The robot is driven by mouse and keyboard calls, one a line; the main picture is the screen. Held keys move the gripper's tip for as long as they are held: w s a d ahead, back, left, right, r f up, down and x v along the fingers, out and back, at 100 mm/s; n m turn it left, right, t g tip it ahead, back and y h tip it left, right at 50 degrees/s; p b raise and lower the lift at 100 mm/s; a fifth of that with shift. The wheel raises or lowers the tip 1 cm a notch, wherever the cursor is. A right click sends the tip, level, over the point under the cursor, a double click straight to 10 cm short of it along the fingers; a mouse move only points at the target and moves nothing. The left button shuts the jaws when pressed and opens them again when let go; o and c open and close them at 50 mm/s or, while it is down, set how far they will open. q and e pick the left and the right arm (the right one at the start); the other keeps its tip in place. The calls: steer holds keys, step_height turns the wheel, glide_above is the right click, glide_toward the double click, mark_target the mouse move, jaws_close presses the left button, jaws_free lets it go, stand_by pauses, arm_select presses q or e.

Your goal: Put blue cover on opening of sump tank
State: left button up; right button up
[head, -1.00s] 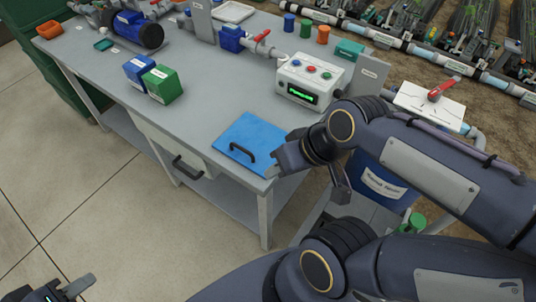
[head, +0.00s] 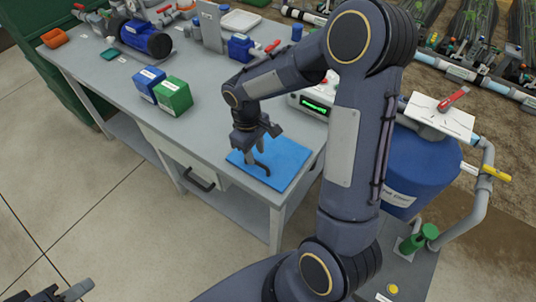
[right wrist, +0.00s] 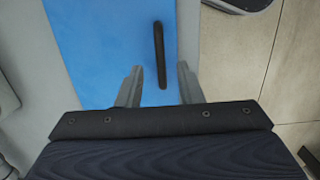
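The blue cover (head: 290,158) lies flat on the near right corner of the grey table. Its black bar handle (head: 262,169) stands up near the cover's left edge. My right gripper (head: 255,155) is just above the cover at the handle, pointing down. In the right wrist view, its two fingers (right wrist: 160,72) are apart, with the handle (right wrist: 160,50) lined up between them and not gripped. A blue tank (head: 415,165) with a white label stands right of the table; its label is unreadable and no opening shows. My left gripper (head: 65,292) is partly cut off at the bottom left.
A green box (head: 173,97) and a blue box (head: 147,84) stand left of the cover. The control box (head: 310,103) is behind my right arm. A white plate with a red handle (head: 453,99) sits above the tank. A grey pipe (head: 480,200) runs at the right.

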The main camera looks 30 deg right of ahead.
mark_target(257, 162)
steer(key=f, duration=0.5)
steer(key=shift+s+f, duration=0.15)
steer(key=shift+s, duration=0.1)
steer(key=shift+c, duration=0.4)
steer(key=shift+d, duration=0.1)
jaws_close()
